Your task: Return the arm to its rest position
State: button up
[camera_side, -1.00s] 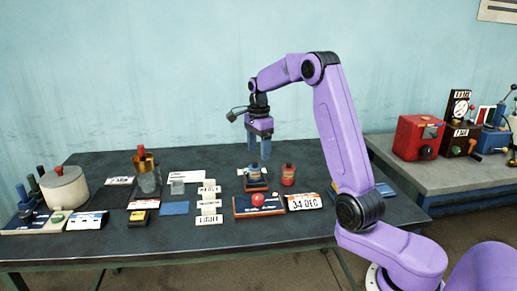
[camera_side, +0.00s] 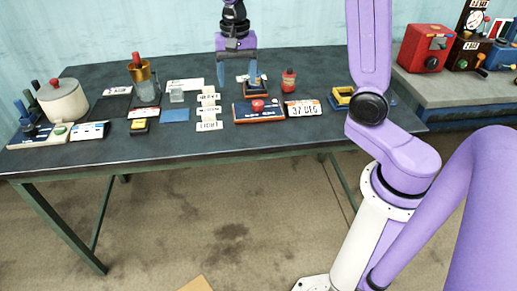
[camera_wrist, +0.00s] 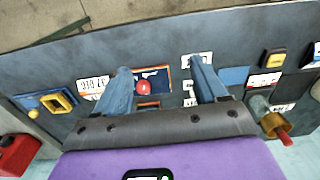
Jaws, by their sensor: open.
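My gripper (camera_side: 238,78) hangs pointing down over the back middle of the dark table, its two blue fingers apart with nothing between them. In the wrist view, my gripper (camera_wrist: 160,68) also shows spread fingers, with the red knob (camera_wrist: 144,88) on the panel seen beyond the gap. My arm is bent, with the upper part out of the top of the side view. A small brown stand (camera_side: 256,95) is partly hidden behind one finger.
A panel with a red knob (camera_side: 258,106), a "37 DEG" sign (camera_side: 303,108) and a red bottle (camera_side: 289,80) are near my gripper. A brass-topped glass vessel (camera_side: 146,88) and a cream pot (camera_side: 63,101) stand left. A yellow-framed block (camera_side: 343,97) is right.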

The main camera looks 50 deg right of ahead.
jog(key=s+a+n, duration=0.6)
jog(key=s+n, duration=0.4)
jog(key=s, duration=0.3)
jog(key=s+d+f+n, duration=0.1)
jog(key=s+f+n, duration=0.2)
jog(key=s+n, duration=0.8)
jog(key=s, duration=0.4)
